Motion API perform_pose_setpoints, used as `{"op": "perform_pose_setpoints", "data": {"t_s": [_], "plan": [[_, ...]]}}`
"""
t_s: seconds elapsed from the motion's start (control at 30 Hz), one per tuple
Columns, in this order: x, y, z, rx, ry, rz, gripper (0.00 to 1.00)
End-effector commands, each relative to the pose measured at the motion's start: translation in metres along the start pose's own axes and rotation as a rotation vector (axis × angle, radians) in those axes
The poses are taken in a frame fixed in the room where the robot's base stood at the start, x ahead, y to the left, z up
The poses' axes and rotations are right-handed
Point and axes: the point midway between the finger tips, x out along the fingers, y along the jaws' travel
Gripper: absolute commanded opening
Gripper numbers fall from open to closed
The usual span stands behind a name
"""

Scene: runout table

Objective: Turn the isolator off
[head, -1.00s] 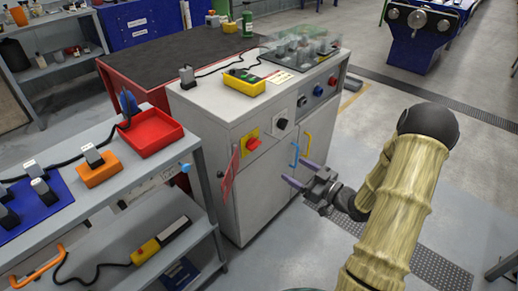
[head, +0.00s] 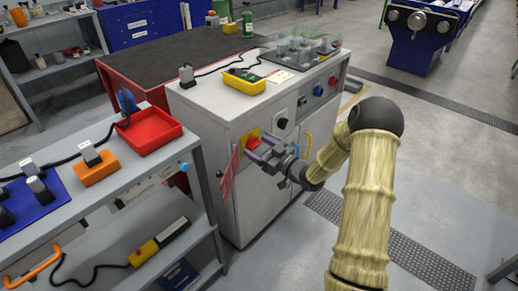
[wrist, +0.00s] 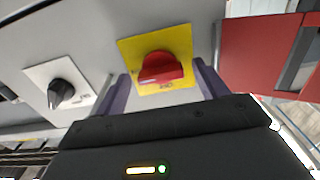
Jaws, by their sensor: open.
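The isolator is a red rotary handle on a yellow plate on the front of the grey cabinet. In the wrist view the red handle (wrist: 160,68) lies between my two fingers, with the yellow plate (wrist: 181,38) behind it. In the head view the handle (head: 253,143) shows just beyond my fingertips. My gripper (head: 257,155) is open in front of the plate, its fingers on either side of the handle. I cannot tell whether either finger touches it. Small lettering on the plate is too blurred to read.
A black knob (wrist: 61,92) on a white plate sits left of the isolator in the wrist view. The shelf unit with a red tray (head: 150,131) stands left; open floor lies right.

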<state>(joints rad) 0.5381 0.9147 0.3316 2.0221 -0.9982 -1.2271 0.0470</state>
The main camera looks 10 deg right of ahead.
Motion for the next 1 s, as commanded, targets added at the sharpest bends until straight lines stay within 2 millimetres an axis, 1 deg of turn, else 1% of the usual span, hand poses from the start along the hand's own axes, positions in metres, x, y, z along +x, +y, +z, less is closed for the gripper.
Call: {"op": "perform_pose_setpoints", "data": {"t_s": [0.1, 0.3, 0.37, 0.4, 0.53, 0.57, 0.83, 1.0], "plan": [[0.0041, 0.0001, -0.0001, 0.000, 0.000, 0.001, 0.72], [0.0039, 0.0000, -0.0002, 0.000, 0.000, 0.001, 0.72], [0.0038, 0.0001, -0.0002, 0.000, 0.000, 0.000, 0.62], [0.0038, 0.0001, -0.0002, 0.000, 0.000, 0.000, 0.54], [0.0036, 0.0001, -0.0002, 0.000, 0.000, 0.001, 0.29], [0.0036, 0.0001, -0.0002, 0.000, 0.000, 0.001, 0.27], [0.0035, 0.0002, 0.0006, -0.016, -0.001, 0.001, 0.27], [0.0035, 0.0001, 0.0015, -0.066, 0.000, 0.000, 0.27]]}}
